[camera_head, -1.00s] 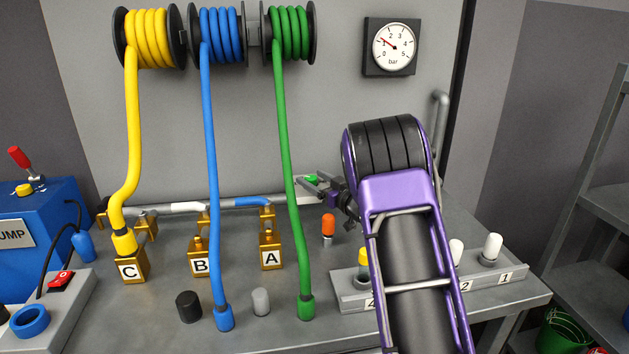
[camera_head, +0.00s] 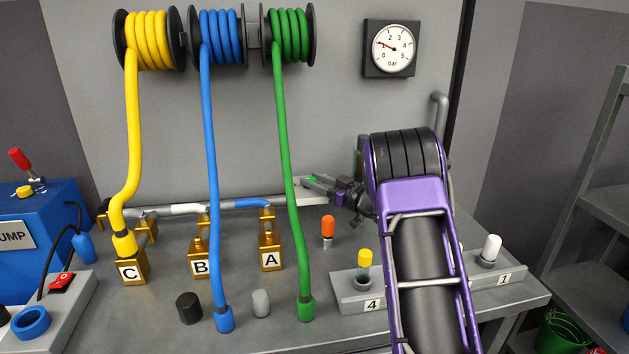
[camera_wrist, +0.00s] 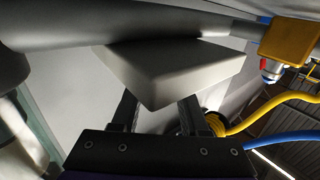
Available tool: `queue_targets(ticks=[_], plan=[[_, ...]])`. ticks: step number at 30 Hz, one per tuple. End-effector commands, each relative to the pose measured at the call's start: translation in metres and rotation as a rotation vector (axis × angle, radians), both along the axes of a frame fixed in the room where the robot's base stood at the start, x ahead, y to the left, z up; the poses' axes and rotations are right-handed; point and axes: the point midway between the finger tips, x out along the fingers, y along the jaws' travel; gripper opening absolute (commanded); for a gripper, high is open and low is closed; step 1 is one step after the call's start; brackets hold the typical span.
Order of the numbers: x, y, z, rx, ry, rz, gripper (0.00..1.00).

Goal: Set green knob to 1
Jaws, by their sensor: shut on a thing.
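My gripper (camera_head: 320,184) reaches left along the back of the bench, behind the orange-topped peg (camera_head: 328,230). In the wrist view, its two fingers are shut on a pale grey block (camera_wrist: 170,75). A small green patch (camera_head: 313,178) shows at the fingertips in the head view; I cannot tell whether it is the green knob. A grey rail (camera_head: 357,282) at the front right has a label 4 on its left and a label 1 (camera_head: 505,279) at its right end. A white-topped peg (camera_head: 489,247) stands by the 1. My arm hides the rail's middle.
Yellow, blue and green hoses (camera_head: 287,165) hang from wall reels; the green one hangs just left of my gripper. Brass fittings labelled C, B and A (camera_head: 270,258) stand on the left. The wall gauge (camera_head: 392,46) points near 1. A yellow-topped peg (camera_head: 365,258) stands near the 4.

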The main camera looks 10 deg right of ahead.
Motion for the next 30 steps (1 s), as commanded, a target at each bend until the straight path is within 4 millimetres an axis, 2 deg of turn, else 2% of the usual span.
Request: queue_targets(ticks=[5, 14, 15, 19, 30], plan=[[0.0013, -0.0013, 0.0019, 0.002, -0.002, 0.064, 0.00], [0.0008, -0.0009, 0.0017, 0.000, -0.002, 0.070, 0.00], [0.0008, -0.0009, 0.0018, 0.000, -0.002, 0.070, 0.51], [0.0008, -0.0008, 0.0014, 0.001, -0.001, 0.070, 0.74], [-0.0037, -0.0061, 0.0011, 0.001, 0.001, 0.068, 0.74]])
